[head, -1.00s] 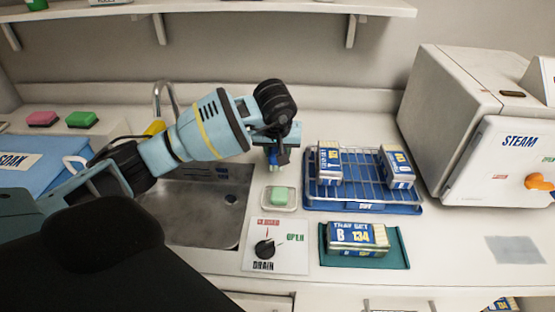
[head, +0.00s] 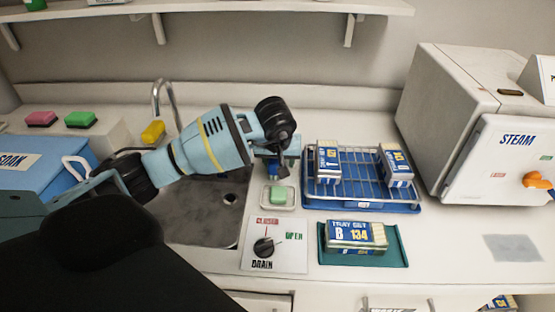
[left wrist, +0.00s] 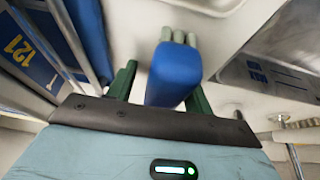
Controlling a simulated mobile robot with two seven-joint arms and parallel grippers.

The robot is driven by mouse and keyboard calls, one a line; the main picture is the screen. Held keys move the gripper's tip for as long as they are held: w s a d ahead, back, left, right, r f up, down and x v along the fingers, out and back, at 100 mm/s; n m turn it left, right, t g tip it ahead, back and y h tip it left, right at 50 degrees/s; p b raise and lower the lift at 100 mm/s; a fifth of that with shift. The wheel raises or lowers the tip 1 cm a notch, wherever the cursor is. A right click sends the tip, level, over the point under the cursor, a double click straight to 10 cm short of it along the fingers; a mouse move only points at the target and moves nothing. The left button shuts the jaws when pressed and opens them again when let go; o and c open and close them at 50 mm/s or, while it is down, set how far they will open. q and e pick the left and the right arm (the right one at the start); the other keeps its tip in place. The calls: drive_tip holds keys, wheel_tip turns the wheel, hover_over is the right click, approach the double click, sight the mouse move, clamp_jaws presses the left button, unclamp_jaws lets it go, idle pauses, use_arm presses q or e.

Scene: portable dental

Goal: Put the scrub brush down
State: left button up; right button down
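The scrub brush has a blue body (left wrist: 172,75) with pale grey-green bristles at its far end. In the left wrist view it stands between the two green fingers of my left gripper (left wrist: 160,88). A pale gap shows between the brush and the left-hand finger; the brush overlaps the right-hand finger. In the head view, my left gripper (head: 274,155) is over the counter behind the soap dish, with a bit of the blue brush (head: 273,169) below it. Whether the bristles touch the counter is unclear. My right gripper is out of view.
A dish with green soap (head: 278,195) sits just in front of the brush. A wire rack (head: 345,180) with two packs stands close on the right. The sink (head: 205,215) is on the left, and a steam sterilizer (head: 480,120) is on the far right.

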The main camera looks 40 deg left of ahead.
use_arm(q)
drive_tip(key=shift+s+a+f, duration=0.3)
drive_tip(key=shift+s+f, duration=0.05)
drive_tip(key=shift+f, duration=0.15)
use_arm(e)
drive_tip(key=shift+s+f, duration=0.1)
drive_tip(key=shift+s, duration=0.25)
use_arm(q)
drive_tip(key=shift+r, duration=0.4)
drive_tip(key=v, duration=0.7)
drive_tip(key=p+v, duration=0.1)
drive_tip(key=v, duration=0.3)
drive_tip(key=shift+w+r, duration=0.2)
drive_tip(key=shift+r, duration=0.15)
drive_tip(key=shift+s+d+r, duration=0.15)
drive_tip(key=shift+d+r, duration=0.05)
drive_tip(key=shift+r, duration=0.15)
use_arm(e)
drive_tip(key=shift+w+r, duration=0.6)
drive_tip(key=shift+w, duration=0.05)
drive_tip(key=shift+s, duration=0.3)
use_arm(q)
drive_tip(key=shift+f, duration=0.1)
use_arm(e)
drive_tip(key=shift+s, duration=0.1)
